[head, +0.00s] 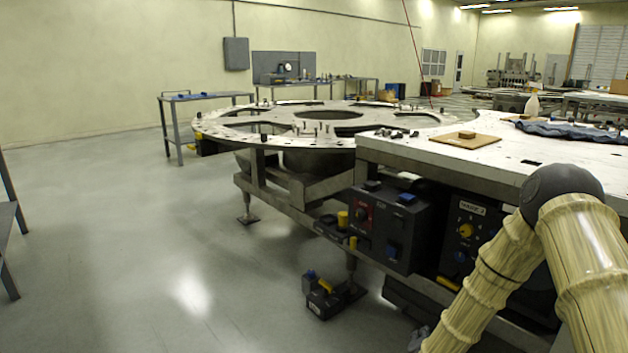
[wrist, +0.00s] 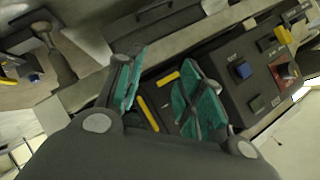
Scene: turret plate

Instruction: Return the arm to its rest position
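My arm (head: 581,260) shows at the lower right of the head view, bent at a dark elbow joint, with one link running down and left out of the frame. It is in front of the turret plate's white-topped bench and control boxes. In the wrist view my gripper (wrist: 163,92) is open, its two green-padded fingers apart. I see nothing held between them. Behind the gap are dark equipment and yellow bars (wrist: 150,112).
The round turret plate (head: 213,128) stands on a metal frame left of the white bench top (head: 437,155). Control boxes (head: 395,232) hang below the bench, and a small pedal box (head: 325,300) is near the floor. Open floor (head: 130,230) lies to the left.

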